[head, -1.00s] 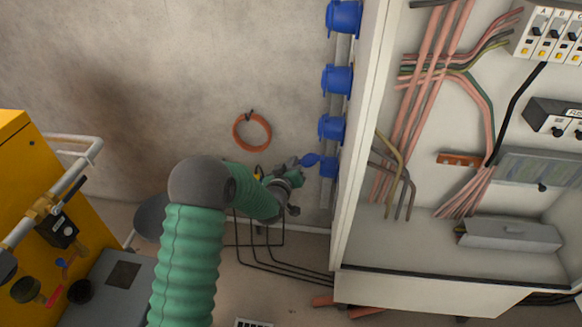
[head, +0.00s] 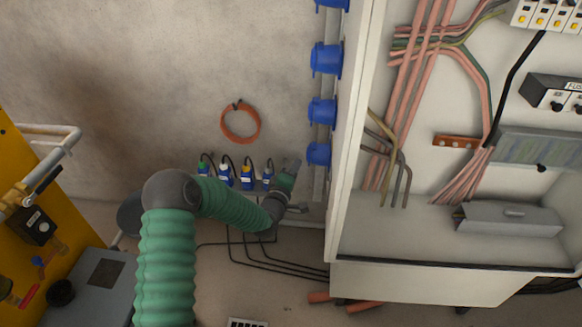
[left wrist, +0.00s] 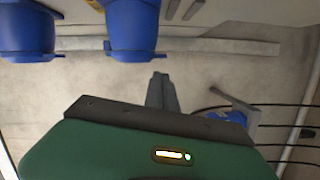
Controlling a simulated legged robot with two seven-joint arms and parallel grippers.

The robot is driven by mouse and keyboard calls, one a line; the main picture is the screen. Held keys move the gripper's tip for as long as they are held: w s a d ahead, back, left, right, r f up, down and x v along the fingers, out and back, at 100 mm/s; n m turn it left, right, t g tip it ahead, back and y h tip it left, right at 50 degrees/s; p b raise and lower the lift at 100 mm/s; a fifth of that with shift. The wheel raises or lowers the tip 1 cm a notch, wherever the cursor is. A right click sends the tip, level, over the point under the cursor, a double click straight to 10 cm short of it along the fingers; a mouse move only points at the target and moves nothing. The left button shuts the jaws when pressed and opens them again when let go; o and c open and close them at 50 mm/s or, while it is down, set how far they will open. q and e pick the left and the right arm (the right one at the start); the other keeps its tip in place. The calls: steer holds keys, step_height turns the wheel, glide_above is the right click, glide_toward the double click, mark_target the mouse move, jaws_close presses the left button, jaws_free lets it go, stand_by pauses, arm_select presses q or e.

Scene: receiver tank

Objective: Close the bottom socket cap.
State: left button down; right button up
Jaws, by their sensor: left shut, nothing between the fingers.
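The bottom blue socket (head: 318,153) is on the side of the grey cabinet. Its blue cap appears folded over its mouth, and nothing blue juts out to the left. I cannot tell whether it is fully seated. The socket also shows at the top of the left wrist view (left wrist: 130,30), with its rounded end toward my gripper. My left gripper (head: 291,165) is shut and empty, just left of the socket and apart from it. Its fingers (left wrist: 161,92) stand up below the socket in the left wrist view. My right gripper is not in view.
More capped blue sockets (head: 322,112) line the cabinet side above. Several small coloured plugs with black leads (head: 247,176) are on the wall behind my wrist. An orange hose ring (head: 240,123) hangs above them. The open cabinet (head: 400,280) is right; yellow machinery (head: 15,200) is left.

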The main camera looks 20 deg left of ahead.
arm_select(q)
steer(key=shift+w+d+f+n+t+b, duration=0.2)
steer(key=shift+d+n, duration=0.2)
steer(key=shift+n, duration=0.25)
steer(key=shift+w+d+f+n+t+b, duration=0.1)
steer(key=shift+d+f+n+b, duration=0.1)
steer(key=shift+d+n, duration=0.35)
steer(key=shift+a, duration=0.1)
